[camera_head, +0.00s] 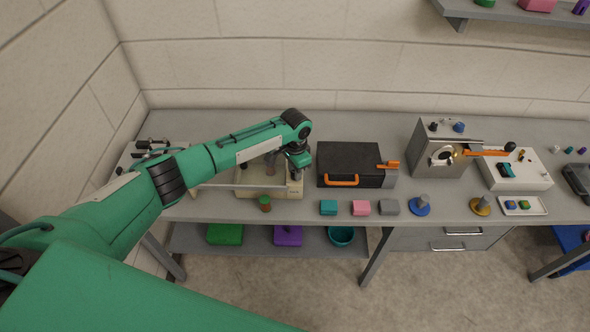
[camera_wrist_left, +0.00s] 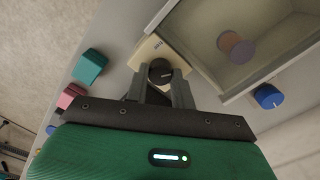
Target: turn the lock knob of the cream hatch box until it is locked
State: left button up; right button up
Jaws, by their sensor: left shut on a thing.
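The cream hatch box (camera_head: 250,192) stands on the bench at the left, with a see-through hatch in its top. My left gripper (camera_head: 297,173) reaches down over its right end. In the left wrist view, the dark round lock knob (camera_wrist_left: 160,69) with a light pointer mark sits on the cream panel (camera_wrist_left: 144,50) of the box. The fingers of my left gripper (camera_wrist_left: 160,84) are shut on this knob from both sides. A small label lies by the knob, too small to read. In the head view my gripper hides the knob. My right gripper is not in view.
A black case (camera_head: 348,160) with orange handles stands just right of the box. Teal (camera_head: 328,207), pink (camera_head: 361,208) and grey (camera_head: 389,207) blocks lie along the front edge. The wall is behind the bench.

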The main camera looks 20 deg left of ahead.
pick_arm(q)
jog(key=m, duration=0.5)
jog(key=shift+m, duration=0.3)
jog(key=m+b, duration=0.1)
jog(key=m, duration=0.4)
jog(key=shift+m, duration=0.3)
jog(key=shift+r+m, duration=0.1)
jog(key=shift+m, duration=0.2)
jog(key=o, duration=1)
notch_tip(320, 180, up, 14)
jog(key=b, duration=0.3)
jog(key=shift+b, duration=0.3)
jog(key=shift+f, duration=0.2)
